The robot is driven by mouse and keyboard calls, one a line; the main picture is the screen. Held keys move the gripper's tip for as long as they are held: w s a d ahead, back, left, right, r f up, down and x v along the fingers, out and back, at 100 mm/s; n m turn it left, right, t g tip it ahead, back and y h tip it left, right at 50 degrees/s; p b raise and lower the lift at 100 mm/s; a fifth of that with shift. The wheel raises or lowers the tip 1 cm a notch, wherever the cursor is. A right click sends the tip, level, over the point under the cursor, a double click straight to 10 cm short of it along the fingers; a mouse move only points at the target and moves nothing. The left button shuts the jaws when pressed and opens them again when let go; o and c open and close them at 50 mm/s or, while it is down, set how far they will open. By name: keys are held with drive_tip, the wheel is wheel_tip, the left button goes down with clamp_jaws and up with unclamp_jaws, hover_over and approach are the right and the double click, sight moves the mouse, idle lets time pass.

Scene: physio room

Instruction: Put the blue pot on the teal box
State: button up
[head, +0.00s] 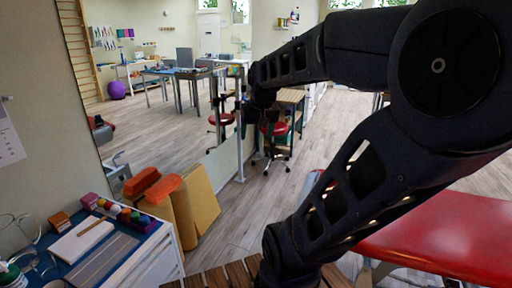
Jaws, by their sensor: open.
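My gripper (258,100) is at the far end of my dark arm, in the upper middle of the head view. It is small and dark against the background, with its jaws open and nothing seen in them. It is well away from the table at the lower left. I cannot make out a teal box. My arm hides much of the right half of the view.
The blue-topped table (119,256) holds a white board (80,240), a purple box (90,200), a brown box (60,221) and a green-topped bottle (11,274). Orange cushions (150,185) lie behind it. A red padded bench (450,235) is at right. Wooden floor (245,215) is open between.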

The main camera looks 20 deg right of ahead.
drive_tip(key=s+a+f+n, duration=0.1)
drive_tip(key=s+a, duration=0.2)
drive_tip(key=s, duration=0.4)
drive_tip(key=shift+a+f, duration=0.15)
drive_tip(key=shift+f, duration=0.2)
idle(0.8)
